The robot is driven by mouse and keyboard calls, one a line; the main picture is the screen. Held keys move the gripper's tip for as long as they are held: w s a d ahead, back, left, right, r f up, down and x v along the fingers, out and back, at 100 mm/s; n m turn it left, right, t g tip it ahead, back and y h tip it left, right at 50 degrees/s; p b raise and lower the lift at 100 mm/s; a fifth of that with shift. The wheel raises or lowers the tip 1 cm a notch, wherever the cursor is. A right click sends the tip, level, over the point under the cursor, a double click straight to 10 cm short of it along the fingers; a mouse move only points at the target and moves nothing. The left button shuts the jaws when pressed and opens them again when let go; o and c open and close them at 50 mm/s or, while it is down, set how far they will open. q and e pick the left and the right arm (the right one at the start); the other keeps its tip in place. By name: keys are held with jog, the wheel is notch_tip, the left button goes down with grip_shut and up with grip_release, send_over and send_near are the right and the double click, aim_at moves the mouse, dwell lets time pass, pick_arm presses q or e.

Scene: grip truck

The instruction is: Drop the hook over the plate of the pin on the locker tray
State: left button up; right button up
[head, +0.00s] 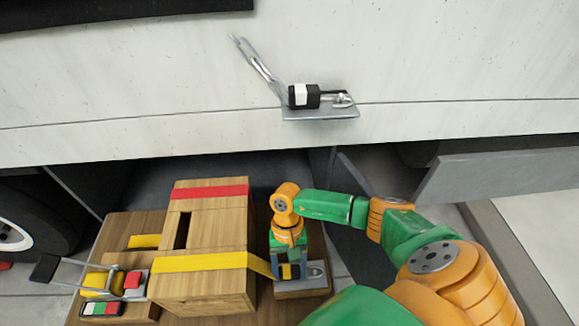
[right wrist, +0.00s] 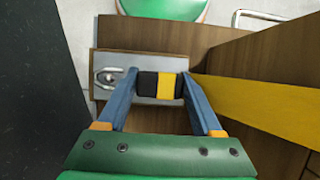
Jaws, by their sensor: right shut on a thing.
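My right gripper (head: 287,268) points down beside the right side of the wooden crate. Its blue fingers are shut on a black and yellow block (right wrist: 161,86), seen best in the right wrist view between the fingertips (right wrist: 159,78). The block is over a grey metal plate (head: 303,284) on a wooden base; whether it touches the plate I cannot tell. A metal loop-shaped fitting (right wrist: 108,77) lies on the plate beside the block. A yellow strap (head: 205,262) runs across the crate towards the block. No separate hook shows clearly. My left gripper is out of view.
The wooden crate (head: 203,225) also bears a red strap (head: 209,192). At lower left are a metal lever fitting and a red, white and green block (head: 101,309). A black and white block (head: 304,96) sits on a ledge on the pale truck side (head: 420,60).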

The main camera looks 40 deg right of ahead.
jog(key=shift+f+b, duration=0.35)
jog(key=shift+b, duration=0.05)
jog(key=o, duration=1.5)
jog(key=shift+r, duration=0.1)
